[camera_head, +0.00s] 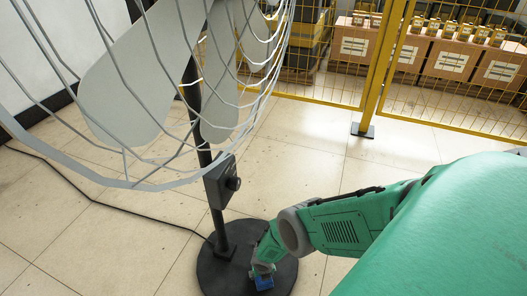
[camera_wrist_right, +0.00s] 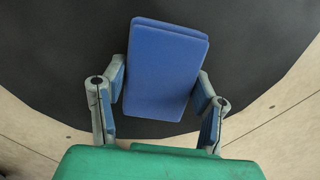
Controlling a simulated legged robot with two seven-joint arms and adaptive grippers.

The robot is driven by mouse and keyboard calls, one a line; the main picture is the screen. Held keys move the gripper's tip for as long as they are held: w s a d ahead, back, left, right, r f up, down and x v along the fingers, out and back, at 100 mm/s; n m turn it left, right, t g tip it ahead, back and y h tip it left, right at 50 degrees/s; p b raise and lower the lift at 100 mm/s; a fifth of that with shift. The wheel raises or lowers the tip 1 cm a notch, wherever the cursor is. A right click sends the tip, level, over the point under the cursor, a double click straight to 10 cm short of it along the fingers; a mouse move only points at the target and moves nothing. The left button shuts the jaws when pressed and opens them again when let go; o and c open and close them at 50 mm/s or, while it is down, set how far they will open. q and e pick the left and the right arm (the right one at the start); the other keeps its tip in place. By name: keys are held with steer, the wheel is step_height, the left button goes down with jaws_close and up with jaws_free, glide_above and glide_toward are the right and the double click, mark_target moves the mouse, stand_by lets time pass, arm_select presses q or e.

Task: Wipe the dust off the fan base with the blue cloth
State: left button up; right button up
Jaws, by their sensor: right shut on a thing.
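The fan base (camera_head: 213,272) is a round black disc on the floor, with the fan's pole rising from it. It also fills much of the right wrist view (camera_wrist_right: 60,60). My right gripper (camera_head: 262,272) is low over the right part of the base, shut on the blue cloth (camera_head: 264,283). In the right wrist view the cloth (camera_wrist_right: 165,70) is a folded blue block between the two fingers (camera_wrist_right: 160,92). I cannot tell whether the cloth touches the base. No dust is clear on the visible part of the base. My left gripper is not in view.
The large wire fan cage (camera_head: 160,90) hangs over the left and centre, with a control box (camera_head: 222,182) on the pole. A black cable (camera_head: 110,208) runs over the tiled floor. A yellow mesh fence (camera_head: 375,70) stands behind, with boxes (camera_head: 450,58) beyond it.

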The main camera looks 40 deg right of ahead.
mark_target(260, 281)
steer(key=shift+s+a+p, duration=0.15)
steer(key=shift+s+a, duration=0.3)
steer(key=shift+a, duration=0.2)
steer(key=shift+s+a+p, duration=0.15)
steer(key=shift+s+a, duration=0.25)
steer(key=shift+a, duration=0.25)
steer(key=shift+s+a+r+p, duration=0.1)
steer(key=shift+s+a+p, duration=0.25)
steer(key=shift+a, duration=0.45)
steer(key=shift+s+a+p, duration=0.15)
steer(key=shift+s+a, duration=0.25)
steer(key=shift+a, duration=0.35)
steer(key=shift+s+a, duration=0.45)
steer(key=shift+a, duration=0.4)
steer(key=shift+s+a, duration=0.4)
steer(key=shift+a, duration=0.4)
steer(key=shift+f, duration=0.2)
step_height(260, 281, up, 6)
steer(key=p, duration=0.6)
steer(key=shift+w+r, duration=0.1)
step_height(260, 281, up, 3)
steer(key=p, duration=0.2)
steer(key=shift+p, duration=0.3)
